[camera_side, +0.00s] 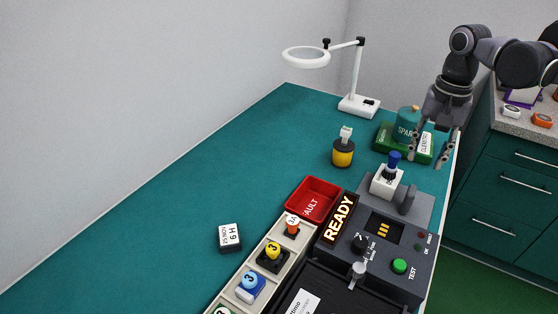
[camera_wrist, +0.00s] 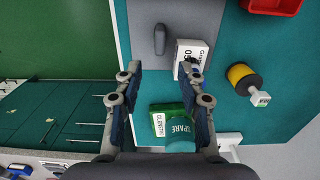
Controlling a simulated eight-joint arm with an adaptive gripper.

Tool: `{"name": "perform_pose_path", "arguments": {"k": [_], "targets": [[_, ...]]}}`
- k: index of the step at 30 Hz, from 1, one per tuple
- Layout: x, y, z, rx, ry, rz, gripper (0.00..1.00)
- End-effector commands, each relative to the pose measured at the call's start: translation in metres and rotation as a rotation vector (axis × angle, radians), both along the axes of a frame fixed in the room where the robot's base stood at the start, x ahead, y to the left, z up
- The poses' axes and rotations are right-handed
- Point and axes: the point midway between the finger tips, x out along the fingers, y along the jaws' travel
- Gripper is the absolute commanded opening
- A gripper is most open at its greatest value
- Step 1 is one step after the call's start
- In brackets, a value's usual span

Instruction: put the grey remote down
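I cannot make out a grey remote in either view. My gripper (camera_side: 428,160) hangs at the right, over the work table's right edge. In the wrist view my gripper (camera_wrist: 159,72) has its two fingers well apart, with nothing held between them. The grey test station (camera_side: 408,255) stands below and in front of it, with a lit READY sign (camera_side: 339,218) and a green TEST button (camera_side: 400,266).
A green box (camera_side: 383,136) with a SPARE canister (camera_side: 404,122) stands behind my gripper. Nearby are a yellow-black pot (camera_side: 343,153), a red FAULT bin (camera_side: 314,197) and a ring lamp (camera_side: 358,104). A parts rack (camera_side: 259,276) lies in front. The table's left is mostly clear.

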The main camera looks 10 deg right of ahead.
Motion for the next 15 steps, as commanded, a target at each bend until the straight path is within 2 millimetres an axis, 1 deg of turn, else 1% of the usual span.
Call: {"name": "perform_pose_path", "arguments": {"k": [4, 7, 11, 15], "targets": [[-0.005, -0.003, 0.006, 0.002, -0.016, 0.019, 0.40], [-0.016, -0.009, 0.009, 0.006, -0.058, 0.071, 0.40], [-0.040, -0.021, 0.011, 0.002, -0.151, 0.185, 0.40], [-0.067, -0.033, 0.009, -0.022, -0.260, 0.322, 0.40]]}}
